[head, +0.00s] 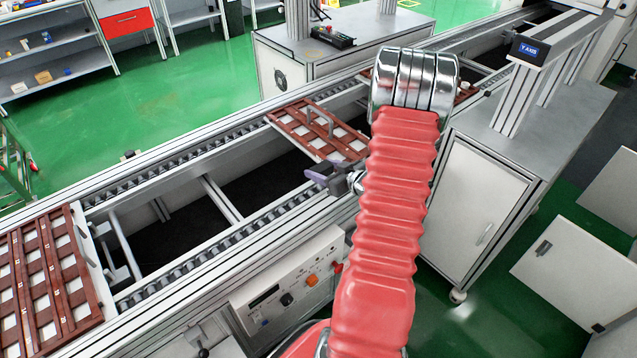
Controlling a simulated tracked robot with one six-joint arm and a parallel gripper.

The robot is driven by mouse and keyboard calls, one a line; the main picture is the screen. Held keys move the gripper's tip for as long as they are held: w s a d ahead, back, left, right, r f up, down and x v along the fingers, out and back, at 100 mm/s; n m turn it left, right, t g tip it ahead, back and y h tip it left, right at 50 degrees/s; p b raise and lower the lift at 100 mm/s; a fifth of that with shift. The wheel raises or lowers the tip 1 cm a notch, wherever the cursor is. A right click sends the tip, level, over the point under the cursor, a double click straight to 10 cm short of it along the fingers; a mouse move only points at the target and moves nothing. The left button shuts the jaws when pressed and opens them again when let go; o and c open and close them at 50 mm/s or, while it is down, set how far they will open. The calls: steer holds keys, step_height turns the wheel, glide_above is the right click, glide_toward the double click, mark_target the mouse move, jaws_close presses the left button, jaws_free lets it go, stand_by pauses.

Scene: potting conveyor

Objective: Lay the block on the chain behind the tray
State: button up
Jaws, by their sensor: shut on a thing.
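My gripper (325,176) is at the near side of the conveyor, just below the middle tray in the picture. The middle tray (296,146), brown-red with pale square cells and a raised handle, lies across the conveyor. A second such tray (66,240) lies at the left. The near chain (240,236) runs along the conveyor's near side, and the far chain (180,165) along its far side. My arm hides part of the near rail and the middle tray's right side.
Between the trays the conveyor is open, with a dark gap and crossbars (222,198). A control box (290,290) hangs on the near side. A white cabinet (485,190) stands at the right, and a machine housing (315,62) stands beyond the conveyor.

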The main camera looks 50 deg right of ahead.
steer(key=shift+f, duration=0.25)
steer(key=shift+f, duration=2.05)
steer(key=shift+f, duration=0.1)
steer(key=o, duration=0.8)
steer(key=shift+s+r, duration=0.3)
steer(key=shift+s, duration=0.1)
steer(key=v, duration=1.1)
